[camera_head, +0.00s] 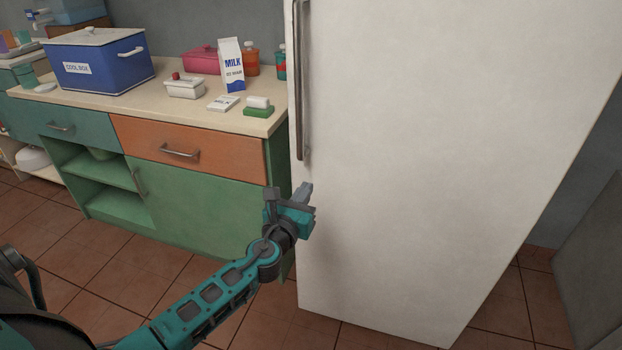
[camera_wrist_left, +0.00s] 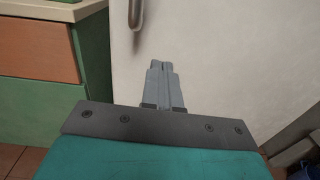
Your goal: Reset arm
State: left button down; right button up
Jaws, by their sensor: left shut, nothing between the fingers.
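My left gripper (camera_head: 304,190) is shut and empty, held out in front of the lower part of the white fridge door. In the left wrist view its two grey fingers (camera_wrist_left: 162,68) are pressed together, pointing at the white surface, with nothing between them. My left arm reaches in from the lower left. My right gripper is not in view.
The white fridge (camera_head: 430,130) fills the right side, with a long vertical handle (camera_head: 301,80). To its left stands a counter (camera_head: 150,105) with an orange drawer (camera_head: 190,150), bearing a blue cool box (camera_head: 100,62), a milk carton (camera_head: 231,66) and small items. Tiled floor (camera_head: 90,270) is open below.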

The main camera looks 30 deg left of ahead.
pick_arm(q)
jog(key=shift+s+d, duration=0.25)
jog(key=shift+s, duration=0.8)
jog(key=shift+s+d, duration=0.25)
jog(key=shift+s, duration=0.8)
